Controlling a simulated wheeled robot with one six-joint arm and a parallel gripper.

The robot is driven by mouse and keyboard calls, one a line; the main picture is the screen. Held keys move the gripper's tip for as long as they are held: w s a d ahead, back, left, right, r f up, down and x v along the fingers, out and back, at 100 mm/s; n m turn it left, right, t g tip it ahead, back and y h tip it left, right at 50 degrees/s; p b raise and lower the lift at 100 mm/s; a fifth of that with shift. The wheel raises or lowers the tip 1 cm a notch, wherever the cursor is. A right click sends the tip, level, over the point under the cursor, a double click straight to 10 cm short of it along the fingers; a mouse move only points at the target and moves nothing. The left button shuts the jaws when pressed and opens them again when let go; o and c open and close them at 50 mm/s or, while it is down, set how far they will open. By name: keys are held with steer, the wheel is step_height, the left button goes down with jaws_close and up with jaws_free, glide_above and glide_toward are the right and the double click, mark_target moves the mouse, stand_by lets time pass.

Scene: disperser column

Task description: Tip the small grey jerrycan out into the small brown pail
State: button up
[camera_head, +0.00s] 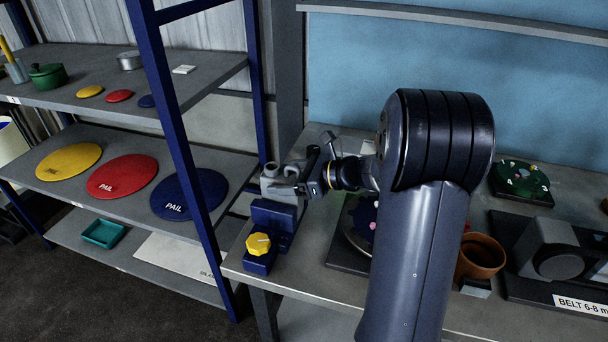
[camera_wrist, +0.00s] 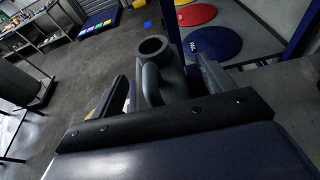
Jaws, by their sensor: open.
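The small grey jerrycan (camera_head: 272,183) is at the left end of the bench, at the blue fixture with a yellow knob. My gripper (camera_head: 297,187) is at the jerrycan, reaching in from the right. In the wrist view the jerrycan (camera_wrist: 166,78) shows its round open mouth and looped handle, between the two open jaws (camera_wrist: 160,95). Whether either jaw touches it I cannot tell. Its lower part is hidden by the gripper. The small brown pail (camera_head: 482,256) stands on the bench to the right of my arm, partly hidden by it.
The blue fixture (camera_head: 262,240) stands at the bench's left edge. A dark plate (camera_head: 348,250) lies behind my arm. A machine marked BELT (camera_head: 560,262) is right of the pail. A blue-framed shelf (camera_head: 190,180) with coloured pail discs stands left.

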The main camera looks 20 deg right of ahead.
steer(key=shift+w+a+f, duration=0.2)
steer(key=shift+w+a, duration=0.1)
steer(key=shift+a, duration=0.15)
steer(key=shift+r, duration=0.1)
steer(key=c, duration=1.5)
steer(key=shift+r+p, duration=3.8)
steer(key=shift+r, duration=0.75)
steer(key=shift+f, duration=0.1)
